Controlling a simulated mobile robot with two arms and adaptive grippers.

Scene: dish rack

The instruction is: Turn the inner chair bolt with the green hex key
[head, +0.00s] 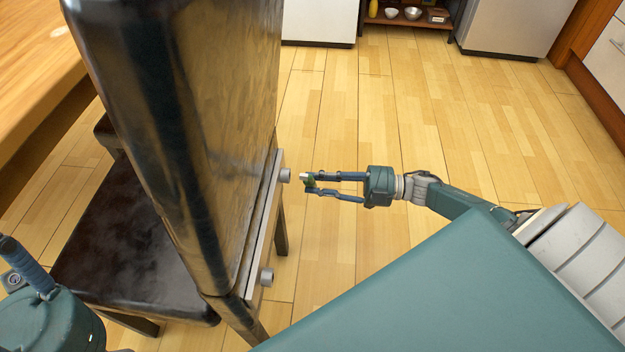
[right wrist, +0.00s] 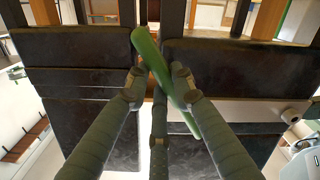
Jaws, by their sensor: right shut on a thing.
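The dark chair (head: 190,120) stands at the left with a grey metal strip (head: 262,225) on its back. Two grey bolts stick out of the strip, an upper one (head: 285,175) and a lower one (head: 267,277). My right gripper (head: 312,182) is shut on the green hex key (head: 310,180), just right of the upper bolt, with a small gap showing. In the right wrist view the key (right wrist: 146,45) lies slanted between the fingertips (right wrist: 155,78). One bolt (right wrist: 296,112) shows at the right there. My left gripper (head: 25,268) is partly in view at the lower left; its jaws are unclear.
A wooden table (head: 35,65) is at the upper left. The wooden floor (head: 440,110) right of the chair is clear. A low shelf with bowls (head: 412,13) and white cabinets stand at the back.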

